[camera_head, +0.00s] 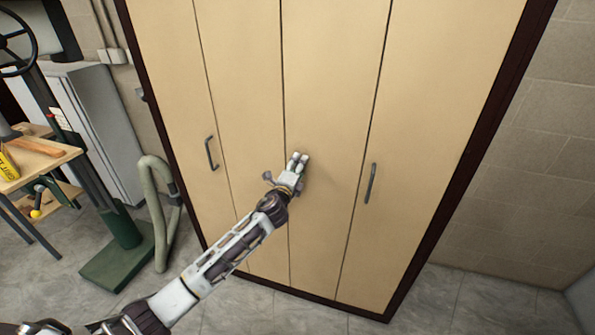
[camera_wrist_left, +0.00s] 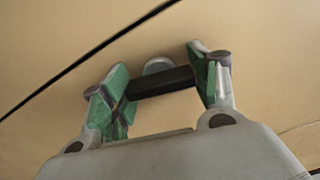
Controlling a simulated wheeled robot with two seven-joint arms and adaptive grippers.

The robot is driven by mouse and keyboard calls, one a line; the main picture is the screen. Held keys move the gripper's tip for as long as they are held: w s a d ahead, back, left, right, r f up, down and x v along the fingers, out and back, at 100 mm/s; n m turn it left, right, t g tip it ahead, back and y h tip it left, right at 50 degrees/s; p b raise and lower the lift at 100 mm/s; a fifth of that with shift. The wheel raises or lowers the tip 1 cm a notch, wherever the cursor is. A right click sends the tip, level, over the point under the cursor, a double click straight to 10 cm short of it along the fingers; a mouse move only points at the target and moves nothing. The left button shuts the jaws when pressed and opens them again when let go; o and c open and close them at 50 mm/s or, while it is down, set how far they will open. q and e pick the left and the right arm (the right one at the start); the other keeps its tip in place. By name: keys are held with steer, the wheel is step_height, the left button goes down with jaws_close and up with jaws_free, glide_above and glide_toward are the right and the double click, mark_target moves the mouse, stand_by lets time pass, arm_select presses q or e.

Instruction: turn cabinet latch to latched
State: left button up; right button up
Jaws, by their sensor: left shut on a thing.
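The cabinet latch shows in the left wrist view as a dark bar (camera_wrist_left: 163,82) with a round grey piece (camera_wrist_left: 158,66) behind it on the tan door. My left gripper (camera_wrist_left: 160,85) has its green-padded fingers at the two ends of the bar and is shut on it. In the head view, my left gripper (camera_head: 299,160) is against the tall tan cabinet (camera_head: 335,70), just right of a door seam. It hides the latch there, so I cannot tell the latch's angle against the door from that view. My right gripper is not in view.
The cabinet has a dark frame and two bar handles, one left (camera_head: 211,153) and one right (camera_head: 371,183). At left are a workbench (camera_head: 40,160), a grey cabinet (camera_head: 100,120), a green-based stand (camera_head: 118,258) and a thick hose (camera_head: 157,215). The floor at right is clear.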

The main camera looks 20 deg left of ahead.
arm_select(q)
steer(key=shift+n, duration=1.2)
steer(key=o, duration=1)
steer(key=shift+o, duration=0.2)
steer(key=s, duration=1.2)
steer(key=shift+a, duration=0.25)
steer(key=shift+d+n, duration=0.1)
steer(key=shift+n, duration=0.3)
